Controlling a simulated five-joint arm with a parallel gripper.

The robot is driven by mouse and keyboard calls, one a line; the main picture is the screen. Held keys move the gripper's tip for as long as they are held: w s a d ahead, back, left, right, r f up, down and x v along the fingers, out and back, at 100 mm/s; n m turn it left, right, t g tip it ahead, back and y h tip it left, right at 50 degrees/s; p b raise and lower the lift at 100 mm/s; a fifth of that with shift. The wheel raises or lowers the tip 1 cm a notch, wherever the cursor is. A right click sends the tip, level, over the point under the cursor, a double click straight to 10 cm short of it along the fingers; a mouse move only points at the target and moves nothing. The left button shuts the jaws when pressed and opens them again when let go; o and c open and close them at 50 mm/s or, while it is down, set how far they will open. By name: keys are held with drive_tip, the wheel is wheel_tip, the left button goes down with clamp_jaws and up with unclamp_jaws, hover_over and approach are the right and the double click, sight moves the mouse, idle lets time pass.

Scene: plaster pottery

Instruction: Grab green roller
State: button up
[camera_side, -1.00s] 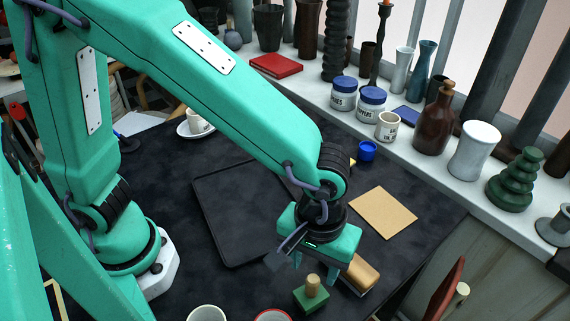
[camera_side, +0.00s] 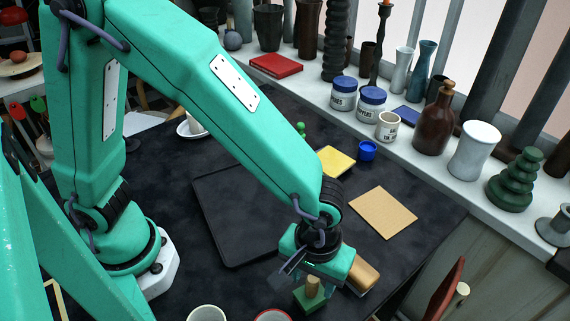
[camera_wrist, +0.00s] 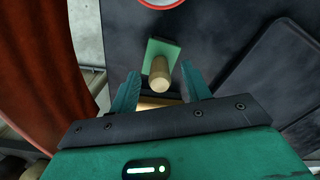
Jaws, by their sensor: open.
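The green roller (camera_side: 309,298) stands on the dark table near the front, with a green base and an upright round wooden handle. In the wrist view its green base (camera_wrist: 154,46) and handle lie ahead, around the gap between my fingertips. My gripper (camera_side: 314,279) is above and around the handle in the side view, pointing down. In the wrist view my gripper (camera_wrist: 160,72) is open, with one finger on each side of the handle and a visible gap on both sides. Contact with the handle does not show.
A wooden-topped tool (camera_side: 364,275) lies just right of the roller. A cup (camera_side: 206,313) and a red-rimmed bowl (camera_side: 272,315) sit at the front edge of view. A black tray (camera_side: 222,232) lies left of my gripper. A tan board (camera_side: 383,212) lies to the right.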

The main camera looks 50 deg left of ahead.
drive_tip(key=shift+f, duration=1.1)
clamp_jaws()
drive_tip(key=shift+r, duration=0.25)
wheel_tip(320, 180, up, 10)
drive_tip(key=shift+f, duration=0.15)
idle(0.5)
